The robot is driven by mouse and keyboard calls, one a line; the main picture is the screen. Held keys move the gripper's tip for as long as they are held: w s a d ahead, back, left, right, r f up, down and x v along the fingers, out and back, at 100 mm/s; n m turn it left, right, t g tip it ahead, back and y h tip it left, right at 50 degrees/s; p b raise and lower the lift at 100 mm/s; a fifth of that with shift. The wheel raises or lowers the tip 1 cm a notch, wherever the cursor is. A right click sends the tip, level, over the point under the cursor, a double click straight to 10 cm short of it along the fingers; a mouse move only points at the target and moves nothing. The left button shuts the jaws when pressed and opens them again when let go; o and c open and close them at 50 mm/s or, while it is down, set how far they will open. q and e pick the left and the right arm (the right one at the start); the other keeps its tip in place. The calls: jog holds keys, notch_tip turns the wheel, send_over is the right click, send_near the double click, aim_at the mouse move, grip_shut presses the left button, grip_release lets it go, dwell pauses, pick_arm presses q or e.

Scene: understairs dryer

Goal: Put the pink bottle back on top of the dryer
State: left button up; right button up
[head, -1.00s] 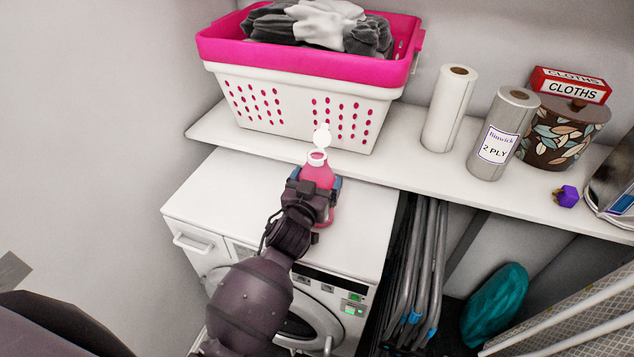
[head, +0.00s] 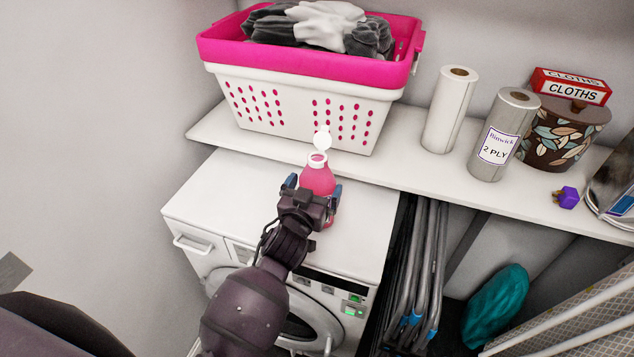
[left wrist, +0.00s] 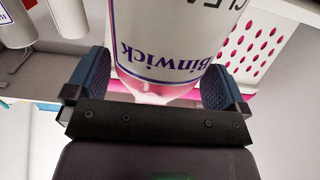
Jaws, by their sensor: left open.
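The pink bottle (head: 318,181), with its white flip cap open, stands upright on the white top of the dryer (head: 218,193), near the shelf edge. My left gripper (head: 314,187) is at the near side of the bottle, with its blue-padded fingers apart on either side of it. In the left wrist view the bottle's white label (left wrist: 165,50) fills the space between the open fingers (left wrist: 158,85). Whether either finger still touches the bottle is hard to tell. The bottle's lower part is hidden behind the gripper in the head view. My right gripper is not seen.
A pink and white laundry basket (head: 300,97) stands on the shelf (head: 400,172) behind the dryer. Paper rolls (head: 450,110), a leaf-patterned pot (head: 562,135) and a purple plug (head: 566,197) are to the right. Folded grey frames (head: 420,270) stand beside the dryer.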

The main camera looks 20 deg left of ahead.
pick_arm(q)
jog(key=shift+s, duration=5.1)
jog(key=s+a+f+g, duration=0.3)
jog(key=s+a+f, duration=0.2)
jog(key=s+f, duration=0.2)
jog(key=s+a+f+g, duration=0.3)
jog(key=s+a+f, duration=0.2)
jog(key=s+f, duration=0.2)
notch_tip(320, 180, down, 2)
jog(key=shift+s+a+f+m+y, duration=0.1)
jog(key=shift+s+a+m+y, duration=0.1)
jog(key=shift+a+m+y, duration=0.15)
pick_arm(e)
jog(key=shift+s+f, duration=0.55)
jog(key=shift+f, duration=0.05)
pick_arm(q)
jog(key=shift+d, duration=0.1)
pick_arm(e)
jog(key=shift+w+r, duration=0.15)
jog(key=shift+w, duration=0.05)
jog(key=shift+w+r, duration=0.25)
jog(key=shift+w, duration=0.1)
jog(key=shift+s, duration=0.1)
